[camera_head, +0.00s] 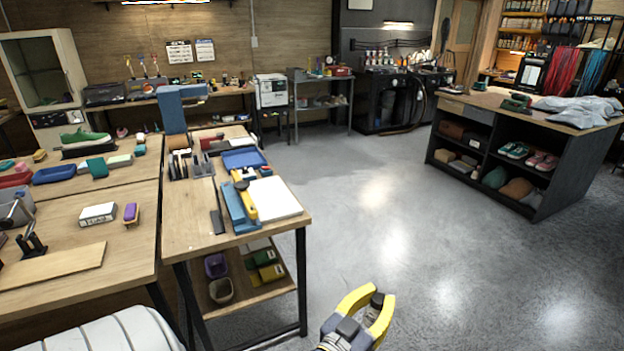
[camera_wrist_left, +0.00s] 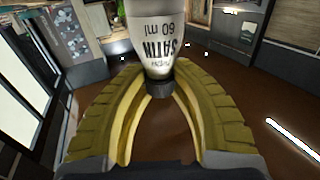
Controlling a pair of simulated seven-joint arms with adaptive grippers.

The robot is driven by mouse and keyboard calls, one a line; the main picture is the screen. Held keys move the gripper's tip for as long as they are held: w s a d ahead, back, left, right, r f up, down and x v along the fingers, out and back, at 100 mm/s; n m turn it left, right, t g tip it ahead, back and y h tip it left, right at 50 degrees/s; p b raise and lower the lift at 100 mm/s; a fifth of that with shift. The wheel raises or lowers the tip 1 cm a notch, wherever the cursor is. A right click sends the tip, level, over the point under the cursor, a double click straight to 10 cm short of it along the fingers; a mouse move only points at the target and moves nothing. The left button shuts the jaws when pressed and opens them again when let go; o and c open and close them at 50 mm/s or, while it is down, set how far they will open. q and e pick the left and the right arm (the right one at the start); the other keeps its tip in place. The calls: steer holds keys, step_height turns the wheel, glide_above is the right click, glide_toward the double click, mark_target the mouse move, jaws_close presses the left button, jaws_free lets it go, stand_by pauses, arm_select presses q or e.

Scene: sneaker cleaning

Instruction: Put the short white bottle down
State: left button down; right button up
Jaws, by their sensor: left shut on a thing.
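My left gripper (camera_head: 374,300) has yellow fingers and shows at the bottom middle of the head view, over the grey floor. It is shut on the short white bottle (camera_wrist_left: 160,35). In the left wrist view the bottle is marked "SATIN 60 ml" and the lettering appears upside down. Its dark cap (camera_wrist_left: 160,88) lies between the yellow fingers. In the head view only a small dark part shows between the fingers, and the white body cannot be made out. My right gripper is not in view.
A narrow wooden table (camera_head: 186,218) stands left of my left gripper, with a white pad (camera_head: 274,198), a blue tray (camera_head: 243,158) and a yellow-handled tool (camera_head: 246,202). A wider workbench (camera_head: 138,228) adjoins it. A dark shelf island (camera_head: 470,120) stands far right. Open floor lies between.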

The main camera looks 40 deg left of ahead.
arm_select(q)
steer(key=w+a+r+n+y, duration=0.2)
steer(key=w+a+r+y, duration=0.1)
steer(key=w+a+r, duration=0.9)
steer(key=w+a+r+n+g+y, duration=0.1)
steer(key=w+a+r+n+y, duration=0.15)
steer(key=w+a, duration=0.45)
steer(key=w+a+r+n+g+y, duration=0.1)
steer(key=w+a+r+y, duration=0.2)
steer(key=a, duration=0.8)
steer(key=w+a+r+n+g+y, duration=0.1)
steer(key=a+r+n+g+y, duration=0.1)
steer(key=a, duration=0.7)
steer(key=w+a+r+n+g+y, duration=0.1)
steer(key=a+r+n+y, duration=0.1)
steer(key=a, duration=0.7)
steer(key=s+a+f+n+g+y, duration=0.1)
steer(key=a+f+n+g+y, duration=0.1)
steer(key=a+f, duration=0.65)
steer(key=f, duration=0.6)
steer(key=a+f, duration=0.1)
steer(key=f, duration=1.2)
steer(key=shift+s+a, duration=0.15)
steer(key=shift+a, duration=0.15)
